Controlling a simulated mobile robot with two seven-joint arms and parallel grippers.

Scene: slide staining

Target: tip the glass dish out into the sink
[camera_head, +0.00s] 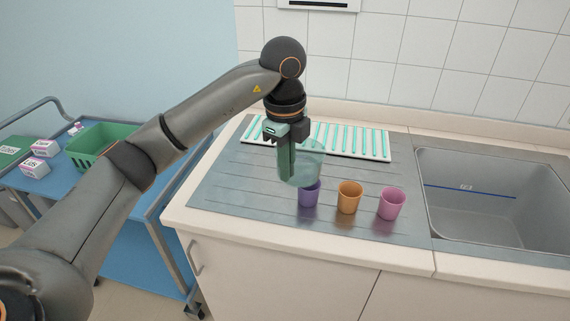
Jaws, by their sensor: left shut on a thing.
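The glass dish (306,164) is a pale green, see-through vessel. My left gripper (290,160) points down and is shut on it, above the ribbed draining board. The dish looks roughly upright; what it holds cannot be made out. It overlaps the purple cup (309,194) in the picture, hiding part of that cup's rim. The grey sink (470,205) is at the right, apart from the dish, and its basin looks empty, with a dark blue line on its far wall. My right gripper is not in view.
An orange cup (349,197) and a pink cup (391,204) stand on the draining board (240,192) between dish and sink. A white rack with green bars (365,144) lies behind. At left, a blue trolley (62,185) carries a green basket (92,142) and small boxes.

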